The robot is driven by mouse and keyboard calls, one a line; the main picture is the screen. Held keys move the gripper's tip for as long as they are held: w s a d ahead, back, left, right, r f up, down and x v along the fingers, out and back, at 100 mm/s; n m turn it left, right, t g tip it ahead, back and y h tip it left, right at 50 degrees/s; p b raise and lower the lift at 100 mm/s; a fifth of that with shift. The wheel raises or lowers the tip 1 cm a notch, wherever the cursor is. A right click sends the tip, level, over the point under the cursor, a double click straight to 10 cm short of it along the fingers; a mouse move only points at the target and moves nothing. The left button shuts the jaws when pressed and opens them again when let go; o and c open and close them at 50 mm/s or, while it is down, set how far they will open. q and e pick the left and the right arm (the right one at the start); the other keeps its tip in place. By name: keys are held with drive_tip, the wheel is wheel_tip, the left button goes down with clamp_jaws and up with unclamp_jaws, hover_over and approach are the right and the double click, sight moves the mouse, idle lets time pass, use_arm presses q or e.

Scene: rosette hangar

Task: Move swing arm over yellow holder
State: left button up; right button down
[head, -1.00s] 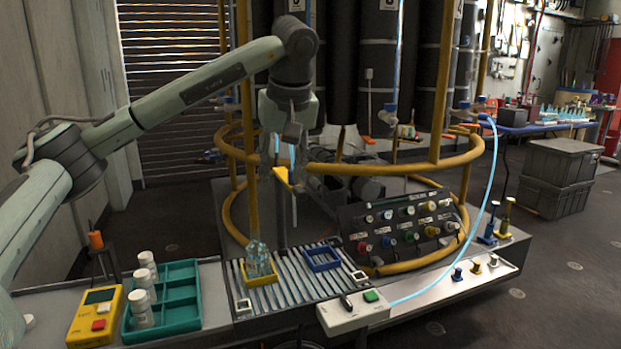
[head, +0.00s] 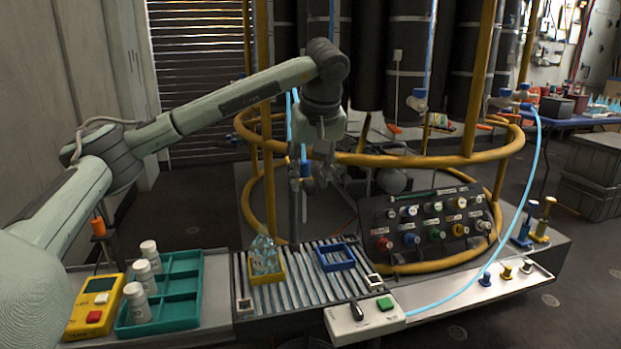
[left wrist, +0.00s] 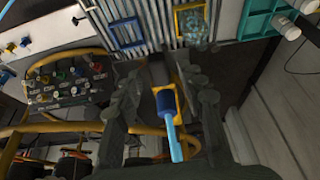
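The yellow holder (head: 279,279) sits on a ribbed tray with clear glass vessels in it; the left wrist view shows it at the top (left wrist: 180,36). The swing arm seems to be the piece on the thin grey post behind the tray. Its blue end piece (left wrist: 166,101), with a light-blue hose and a yellow part (left wrist: 181,101), lies between my left fingers in the wrist view. My left gripper (head: 310,170) is open around this piece, with gaps to both fingers. In the head view it hides most of the swing arm. My right gripper is out of view.
A blue holder (head: 348,266) is right of the yellow one. A knob panel (head: 430,228) and yellow ring rails (head: 400,160) stand close to the gripper's right. A teal tray (head: 183,324) with white bottles and a yellow box (head: 84,322) are front left.

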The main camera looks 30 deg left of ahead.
use_arm(q)
drive_tip(key=shift+w+a+f, duration=0.1)
drive_tip(key=shift+f, duration=0.2)
clamp_jaws()
